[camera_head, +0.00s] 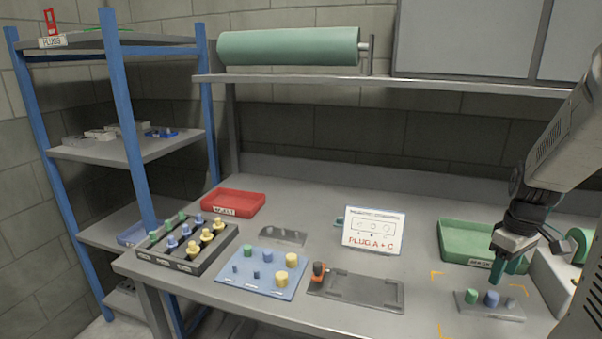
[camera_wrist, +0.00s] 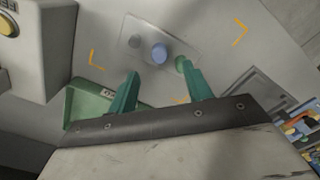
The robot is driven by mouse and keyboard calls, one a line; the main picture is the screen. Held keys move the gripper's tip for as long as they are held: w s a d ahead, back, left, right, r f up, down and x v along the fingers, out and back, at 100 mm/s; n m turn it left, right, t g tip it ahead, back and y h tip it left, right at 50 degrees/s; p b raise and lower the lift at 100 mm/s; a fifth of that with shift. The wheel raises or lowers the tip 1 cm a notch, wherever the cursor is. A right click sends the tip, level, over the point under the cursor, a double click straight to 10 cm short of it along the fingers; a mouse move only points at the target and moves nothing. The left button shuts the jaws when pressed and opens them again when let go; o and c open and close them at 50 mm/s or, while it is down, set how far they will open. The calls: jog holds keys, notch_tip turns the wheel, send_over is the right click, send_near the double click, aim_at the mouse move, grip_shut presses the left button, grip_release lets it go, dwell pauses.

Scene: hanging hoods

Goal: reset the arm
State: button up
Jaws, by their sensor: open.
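My gripper (camera_head: 510,264) hangs at the right of the bench in the head view, above a small grey plate (camera_head: 510,314). Its green fingers are apart and empty in the wrist view (camera_wrist: 160,78). The plate carries a green plug (camera_head: 471,296), a blue plug (camera_head: 492,298) and a small grey pin (camera_head: 511,303). In the wrist view the blue plug (camera_wrist: 159,53) lies beyond the gap between the fingers, and the green plug (camera_wrist: 182,64) appears close to the right fingertip. I cannot tell whether the finger touches it.
A green tray (camera_head: 452,253) stands behind the gripper, and a white box (camera_head: 556,285) stands close on its right. A sign reading "PLUG A + C" (camera_head: 374,230), a dark grey fixture (camera_head: 345,292), a blue board (camera_head: 242,285), a plug rack (camera_head: 190,268) and a red tray (camera_head: 235,203) occupy the bench leftward.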

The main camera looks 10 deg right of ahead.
jog(key=s+a+r, duration=0.4)
jog(key=a, duration=0.6)
jog(key=s+a+r+m+t, duration=0.1)
jog(key=s+a+r, duration=0.3)
jog(key=a, duration=0.6)
jog(key=s+a+r+m, duration=0.1)
jog(key=s+a+r, duration=0.3)
jog(key=a, duration=0.6)
